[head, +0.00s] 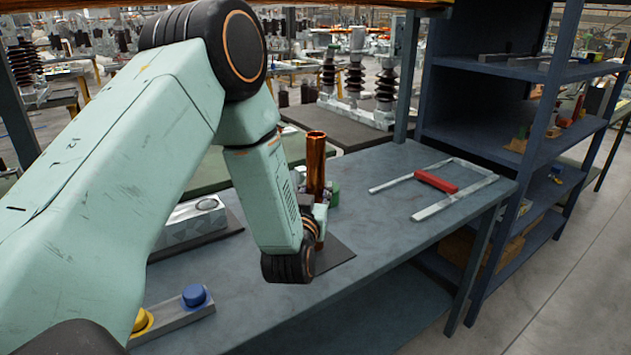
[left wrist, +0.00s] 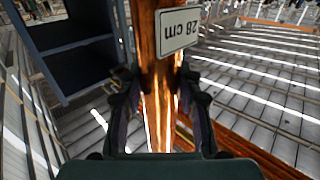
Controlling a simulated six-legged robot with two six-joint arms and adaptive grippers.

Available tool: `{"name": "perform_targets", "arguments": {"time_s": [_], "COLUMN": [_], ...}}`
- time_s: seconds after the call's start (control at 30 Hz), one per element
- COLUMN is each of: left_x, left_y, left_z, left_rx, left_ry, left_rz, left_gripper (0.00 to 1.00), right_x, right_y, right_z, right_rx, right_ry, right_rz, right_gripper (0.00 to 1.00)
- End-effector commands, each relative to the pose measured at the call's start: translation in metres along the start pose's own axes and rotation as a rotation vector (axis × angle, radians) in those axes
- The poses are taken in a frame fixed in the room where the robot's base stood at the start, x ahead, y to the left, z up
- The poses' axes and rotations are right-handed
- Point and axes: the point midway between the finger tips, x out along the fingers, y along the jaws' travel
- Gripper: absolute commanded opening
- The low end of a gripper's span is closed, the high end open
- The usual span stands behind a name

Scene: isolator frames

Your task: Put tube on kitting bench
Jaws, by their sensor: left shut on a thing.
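A copper-coloured tube (head: 316,165) stands upright over the kitting bench (head: 375,215) in the head view. My left gripper (head: 320,217) is shut on the tube; its wrist hides the tube's lower part. In the left wrist view the tube (left wrist: 157,40) runs between the two dark fingers (left wrist: 158,112) and bears a white label, "28 cm", upside down. I cannot tell whether the tube's lower end touches the dark mat (head: 338,256) on the bench. My right gripper is not in view.
A metal frame with a red block (head: 436,181) lies on the bench's right part. A bar with yellow and blue knobs (head: 194,296) lies at the front left. A grey block (head: 190,222) sits behind my arm. A blue shelf rack (head: 500,110) stands right. Bare bench lies between mat and frame.

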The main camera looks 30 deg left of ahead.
Motion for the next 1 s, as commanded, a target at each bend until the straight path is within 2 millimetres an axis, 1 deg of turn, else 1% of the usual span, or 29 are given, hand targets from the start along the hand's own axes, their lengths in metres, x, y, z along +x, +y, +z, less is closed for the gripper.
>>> {"name": "perform_targets", "arguments": {"time_s": [0.1, 0.37, 0.53, 0.57, 0.8, 1.0], "left_x": [0.001, 0.001, 0.001, 0.0, 0.0, 0.0], "left_y": [0.001, 0.001, 0.001, 0.0, 0.0, 0.0], "left_z": [0.005, 0.005, 0.009, 0.012, 0.011, 0.011], "left_rx": [-0.001, -0.002, -0.002, -0.001, 0.0, 0.0], "left_ry": [0.011, 0.012, 0.011, 0.001, 0.001, 0.001], "left_rz": [0.001, 0.001, 0.0, 0.0, 0.0, 0.0], "left_gripper": [0.0, 0.0, 0.0, 0.36, 0.57, 0.58], "right_x": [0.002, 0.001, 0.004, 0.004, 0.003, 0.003], "right_y": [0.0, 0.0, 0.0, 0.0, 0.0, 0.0], "right_z": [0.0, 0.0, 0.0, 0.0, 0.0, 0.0], "right_rx": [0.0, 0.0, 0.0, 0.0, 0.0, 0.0], "right_ry": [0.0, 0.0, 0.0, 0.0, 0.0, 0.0], "right_rz": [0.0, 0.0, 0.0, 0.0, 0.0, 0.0], "right_gripper": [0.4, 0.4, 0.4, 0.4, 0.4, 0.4]}}
